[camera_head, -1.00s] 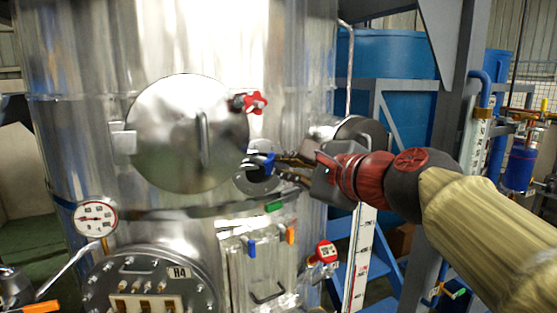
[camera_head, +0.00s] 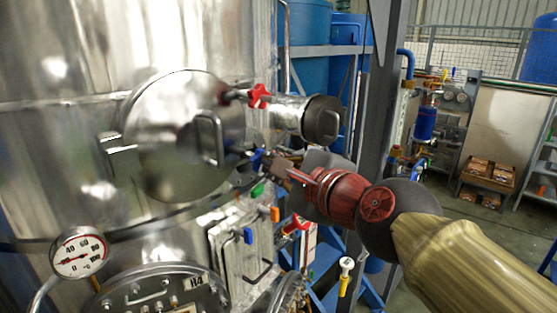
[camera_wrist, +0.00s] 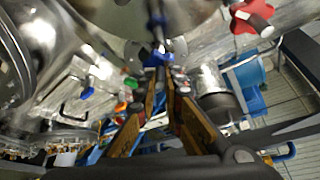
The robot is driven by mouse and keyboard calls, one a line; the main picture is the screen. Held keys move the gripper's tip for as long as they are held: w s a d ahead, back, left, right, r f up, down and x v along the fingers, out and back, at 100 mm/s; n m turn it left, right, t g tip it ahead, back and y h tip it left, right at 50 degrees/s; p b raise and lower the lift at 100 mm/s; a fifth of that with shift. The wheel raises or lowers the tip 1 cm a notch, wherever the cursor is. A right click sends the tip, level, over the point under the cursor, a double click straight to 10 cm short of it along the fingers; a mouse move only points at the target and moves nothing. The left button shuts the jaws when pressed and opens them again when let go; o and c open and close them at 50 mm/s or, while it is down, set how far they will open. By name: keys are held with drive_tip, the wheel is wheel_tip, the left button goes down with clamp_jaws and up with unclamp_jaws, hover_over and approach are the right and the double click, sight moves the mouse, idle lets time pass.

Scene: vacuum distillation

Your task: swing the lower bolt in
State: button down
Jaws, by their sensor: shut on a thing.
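The round steel door (camera_head: 180,135) with a bar handle (camera_head: 212,137) lies against the tank front. The upper bolt with a red star knob (camera_head: 259,96) is at its upper right edge. The lower bolt with a blue knob (camera_head: 257,160) is at its lower right edge. The blue knob also shows in the wrist view (camera_wrist: 157,53). My gripper (camera_head: 276,167) reaches it from the right. In the wrist view my gripper's fingers (camera_wrist: 162,76) close around the near end of the blue knob. The bolt's shank is mostly hidden.
A capped steel pipe stub (camera_head: 318,120) sticks out just above my gripper. A dial gauge (camera_head: 78,252) is at lower left. A steel box with blue and orange clips (camera_head: 235,250) and a red valve handle (camera_head: 297,227) are below. A grey post (camera_head: 372,110) stands behind my arm.

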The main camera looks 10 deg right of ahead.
idle(0.4)
drive_tip(key=c, duration=1.9)
unclamp_jaws()
drive_tip(key=shift+a, duration=0.1)
drive_tip(key=shift+s, duration=0.15)
drive_tip(key=v, duration=1.1)
drive_tip(key=shift+s, duration=0.35)
drive_tip(key=shift+r, duration=0.1)
